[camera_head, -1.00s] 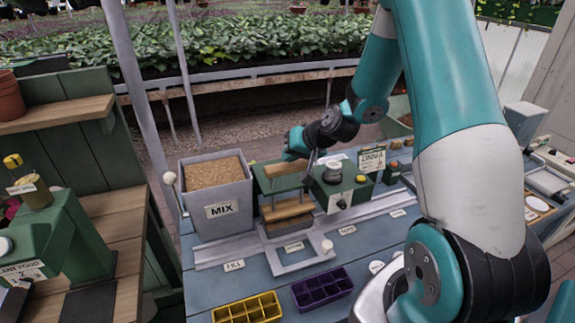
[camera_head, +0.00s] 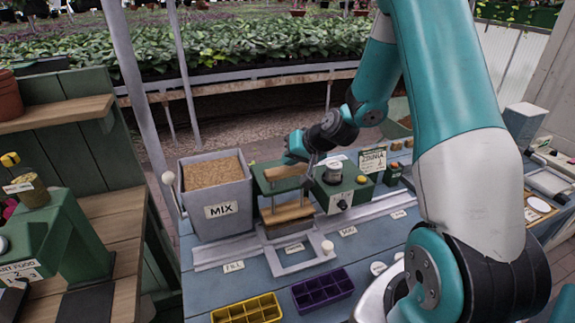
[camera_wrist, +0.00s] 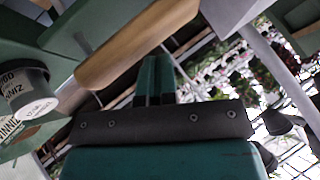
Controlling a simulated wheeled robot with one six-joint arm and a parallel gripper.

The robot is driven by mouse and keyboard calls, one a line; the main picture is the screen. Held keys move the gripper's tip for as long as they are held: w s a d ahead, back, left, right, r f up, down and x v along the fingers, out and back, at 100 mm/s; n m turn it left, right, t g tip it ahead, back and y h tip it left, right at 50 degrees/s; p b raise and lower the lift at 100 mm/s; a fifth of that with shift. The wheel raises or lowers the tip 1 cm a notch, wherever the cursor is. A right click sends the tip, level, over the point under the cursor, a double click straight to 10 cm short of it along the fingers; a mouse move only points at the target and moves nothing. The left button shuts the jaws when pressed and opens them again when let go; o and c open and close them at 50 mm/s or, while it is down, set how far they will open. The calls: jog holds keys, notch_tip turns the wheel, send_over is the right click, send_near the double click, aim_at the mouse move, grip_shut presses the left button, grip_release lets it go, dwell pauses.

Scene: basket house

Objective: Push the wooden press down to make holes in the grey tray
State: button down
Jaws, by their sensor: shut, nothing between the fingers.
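The wooden press shows in the head view as a light wooden bar (camera_head: 287,213) below a green frame with a wooden top strip (camera_head: 284,172), beside the MIX bin. A grey frame (camera_head: 303,262) with a white knob lies below and in front of it. I cannot tell whether the grey tray sits under the bar. My gripper's teal body is behind the press top in the head view, its fingertips hidden there. In the wrist view my gripper (camera_wrist: 155,65) is shut and empty, its fingers close to a wooden bar (camera_wrist: 137,42). I cannot tell whether they touch.
A grey MIX bin (camera_head: 214,223) full of brown soil stands left of the press. A green seed box (camera_head: 341,190) with a grey cup stands close on the right. A yellow tray (camera_head: 247,310) and a purple tray (camera_head: 322,289) lie at the front.

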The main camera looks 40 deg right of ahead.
jog(key=shift+f+b, duration=0.85)
jog(key=shift+f, duration=0.15)
dwell(0.6)
jog(key=shift+r, duration=0.1)
jog(key=shift+r+p, duration=1.55)
jog(key=shift+r, duration=0.6)
jog(key=shift+r, duration=0.15)
notch_tip(320, 180, up, 5)
jog(key=p, duration=0.3)
jog(key=shift+p, duration=0.3)
